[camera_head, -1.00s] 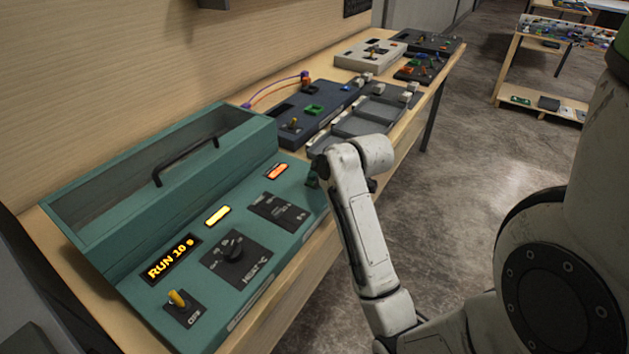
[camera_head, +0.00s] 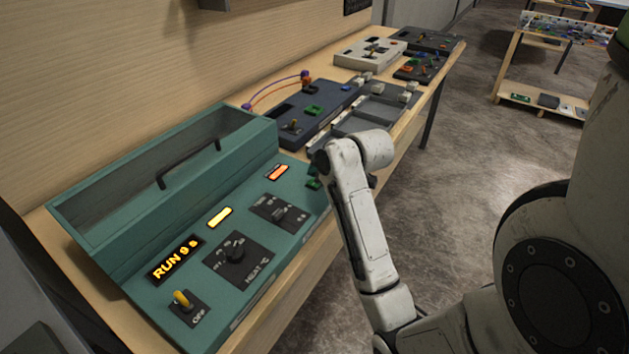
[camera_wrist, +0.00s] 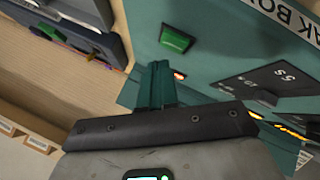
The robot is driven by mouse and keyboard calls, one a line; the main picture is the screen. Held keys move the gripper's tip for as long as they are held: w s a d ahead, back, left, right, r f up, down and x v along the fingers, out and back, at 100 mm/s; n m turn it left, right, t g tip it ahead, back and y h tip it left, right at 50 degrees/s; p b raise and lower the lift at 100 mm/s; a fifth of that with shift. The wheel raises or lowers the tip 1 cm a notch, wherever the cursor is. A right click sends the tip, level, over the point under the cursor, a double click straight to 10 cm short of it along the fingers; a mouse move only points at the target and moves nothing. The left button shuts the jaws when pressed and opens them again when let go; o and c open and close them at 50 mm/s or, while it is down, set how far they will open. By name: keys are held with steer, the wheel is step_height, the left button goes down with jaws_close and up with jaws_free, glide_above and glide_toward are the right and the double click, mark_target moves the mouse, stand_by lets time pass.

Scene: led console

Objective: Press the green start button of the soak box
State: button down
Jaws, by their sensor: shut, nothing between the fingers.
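The teal soak box (camera_head: 150,290) stands on the wooden bench, its display (camera_head: 174,259) reading RUN with a single digit and s. Its green start button (camera_head: 313,184) is at the right end of the panel, partly by my arm; in the wrist view the green button (camera_wrist: 176,41) is in plain sight. My gripper (camera_wrist: 158,72) is shut and empty. Its fingertips are close below the button in the wrist picture, apart from it. In the head view the fingers are hidden behind my own wrist.
The panel has a yellow toggle (camera_head: 182,300), a heat knob (camera_head: 234,250), a slider plate (camera_head: 280,213), a lit yellow lamp (camera_head: 220,217) and a lit orange lamp (camera_head: 278,172). A handled lid (camera_head: 188,164) is behind. A dark blue console (camera_head: 325,103) and a grey tray (camera_head: 365,122) stand beyond.

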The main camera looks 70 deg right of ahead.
mark_target(317, 185)
steer(key=shift+r+p, duration=2.15)
steer(key=shift+r, duration=0.25)
steer(key=shift+s+f, duration=0.1)
steer(key=shift+f, duration=0.05)
